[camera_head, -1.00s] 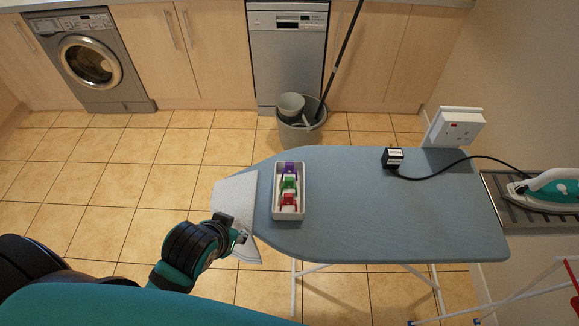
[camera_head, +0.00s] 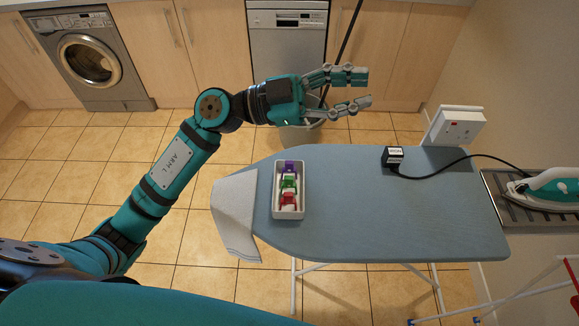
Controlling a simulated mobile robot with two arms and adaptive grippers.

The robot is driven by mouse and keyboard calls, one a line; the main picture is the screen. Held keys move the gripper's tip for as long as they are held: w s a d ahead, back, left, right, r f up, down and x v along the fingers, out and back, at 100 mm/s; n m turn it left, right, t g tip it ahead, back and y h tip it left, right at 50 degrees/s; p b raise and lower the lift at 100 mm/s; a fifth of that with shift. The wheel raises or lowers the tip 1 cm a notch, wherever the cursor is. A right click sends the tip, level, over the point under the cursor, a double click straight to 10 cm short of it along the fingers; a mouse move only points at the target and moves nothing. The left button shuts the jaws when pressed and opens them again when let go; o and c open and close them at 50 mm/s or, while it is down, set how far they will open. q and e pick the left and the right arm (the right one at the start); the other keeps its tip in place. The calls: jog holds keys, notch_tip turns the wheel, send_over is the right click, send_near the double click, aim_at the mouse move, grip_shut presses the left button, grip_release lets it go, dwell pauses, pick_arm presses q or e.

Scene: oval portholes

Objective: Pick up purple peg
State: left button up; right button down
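The purple peg (camera_head: 289,168) lies at the far end of a white tray (camera_head: 289,215) on the ironing board. A green peg (camera_head: 289,183) and a red peg (camera_head: 289,200) lie nearer in the same tray. My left gripper (camera_head: 366,89) is open and empty, its fingers pointing right. In the picture it shows above the board's far edge, up and to the right of the tray, in front of the bucket and dishwasher. My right gripper is not in view.
The ironing board (camera_head: 400,215) is mostly bare. A cloth (camera_head: 236,212) hangs over its left end. A black plug (camera_head: 393,157) with a cable lies at its back right, by a wall socket (camera_head: 459,126). An iron (camera_head: 551,188) rests at the right. A bucket (camera_head: 300,137) stands behind.

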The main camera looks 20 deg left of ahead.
pick_arm(q)
notch_tip(320, 180, down, 6)
jog(key=a+f+g+y, duration=0.1)
jog(key=a+g+y, duration=0.1)
jog(key=g+y, duration=0.25)
jog(key=n+y, duration=0.5)
jog(key=y, duration=0.6)
send_near(288, 162)
jog(key=p+x, duration=0.1)
jog(key=x, duration=0.1)
jog(key=p+x, duration=0.2)
jog(key=x, duration=0.1)
jog(key=shift+w+d, duration=0.2)
jog(key=shift+d, duration=0.25)
jog(key=shift+d+f, duration=0.1)
jog(key=shift+f, duration=0.2)
jog(key=x, duration=0.1)
jog(key=p+x, duration=0.2)
jog(key=shift+s+f, duration=0.15)
jog(key=shift+f, duration=0.75)
jog(key=c, duration=0.5)
